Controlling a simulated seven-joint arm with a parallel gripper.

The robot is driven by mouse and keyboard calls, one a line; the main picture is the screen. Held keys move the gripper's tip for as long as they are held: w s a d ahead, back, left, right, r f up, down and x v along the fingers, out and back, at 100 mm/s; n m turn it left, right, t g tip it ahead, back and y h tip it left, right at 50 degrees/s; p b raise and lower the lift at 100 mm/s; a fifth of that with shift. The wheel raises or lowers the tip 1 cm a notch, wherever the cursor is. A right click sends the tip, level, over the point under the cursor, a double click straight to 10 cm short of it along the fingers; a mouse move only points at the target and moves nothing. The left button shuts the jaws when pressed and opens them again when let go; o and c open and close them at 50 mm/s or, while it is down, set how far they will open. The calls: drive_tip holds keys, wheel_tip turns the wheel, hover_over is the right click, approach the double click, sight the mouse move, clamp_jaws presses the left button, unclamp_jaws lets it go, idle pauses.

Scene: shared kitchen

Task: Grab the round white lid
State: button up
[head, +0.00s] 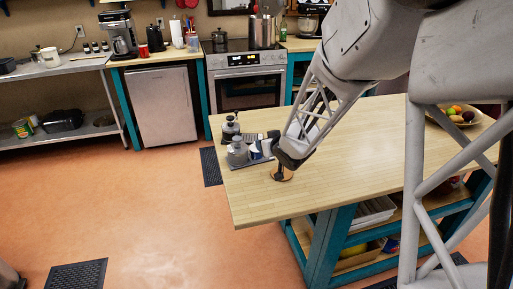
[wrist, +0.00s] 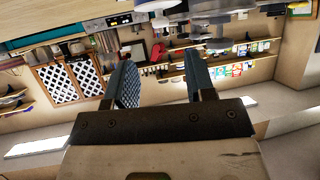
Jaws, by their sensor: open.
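My gripper (head: 284,166) is low over the near left part of the wooden island top (head: 350,175), just right of a grey tray (head: 238,165). In the wrist view my gripper (wrist: 160,78) shows its two fingers apart, with nothing between them. I cannot make out a round white lid for certain. Pale rounded shapes (wrist: 215,16) at the top edge of the wrist view are cut off and unclear. A small copper-coloured disc (head: 287,178) shows beside the fingertips, partly hidden by the gripper.
The tray holds dark-topped canisters (head: 237,152) and a blue and white item (head: 256,151), close to my gripper. A fruit bowl (head: 458,116) stands at the far right of the island. The front of the island top is clear.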

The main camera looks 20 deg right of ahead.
drive_tip(key=shift+x, duration=1)
drive_tip(key=shift+f+x, duration=0.2)
drive_tip(key=shift+x, duration=2.35)
drive_tip(key=shift+s+a, duration=0.1)
drive_tip(key=shift+s, duration=0.05)
clamp_jaws()
